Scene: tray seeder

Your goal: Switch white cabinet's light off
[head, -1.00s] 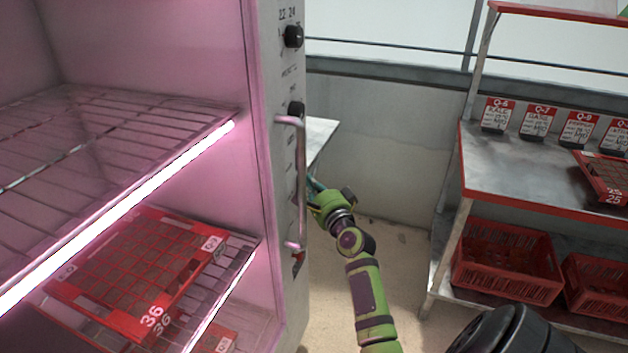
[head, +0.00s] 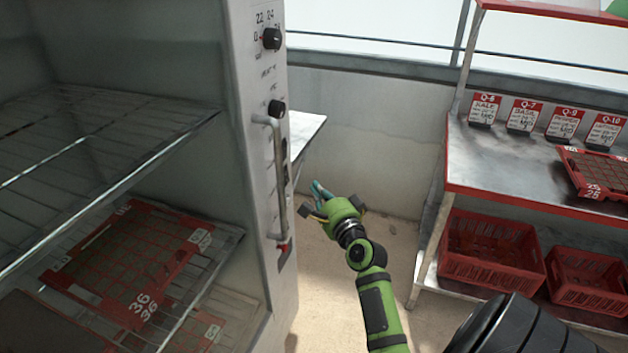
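The white cabinet (head: 245,110) stands at the left with its open shelves facing me. Its inside is dark and no light bar glows. Its side panel carries a black upper knob (head: 271,39), a smaller black knob (head: 277,108), a long metal handle (head: 280,180) and a small red part (head: 284,246) near the handle's lower end. My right gripper (head: 318,200) is to the right of the handle, apart from the panel. Its fingers are small and partly hidden by its body, so I cannot tell whether they are open. My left gripper is not in view.
A red seed tray (head: 190,245) lies on the cabinet's lower wire shelf. At the right, a metal rack (head: 490,165) with red edges holds label cards, another red tray (head: 600,190) and red crates (head: 490,250). Open floor lies between cabinet and rack.

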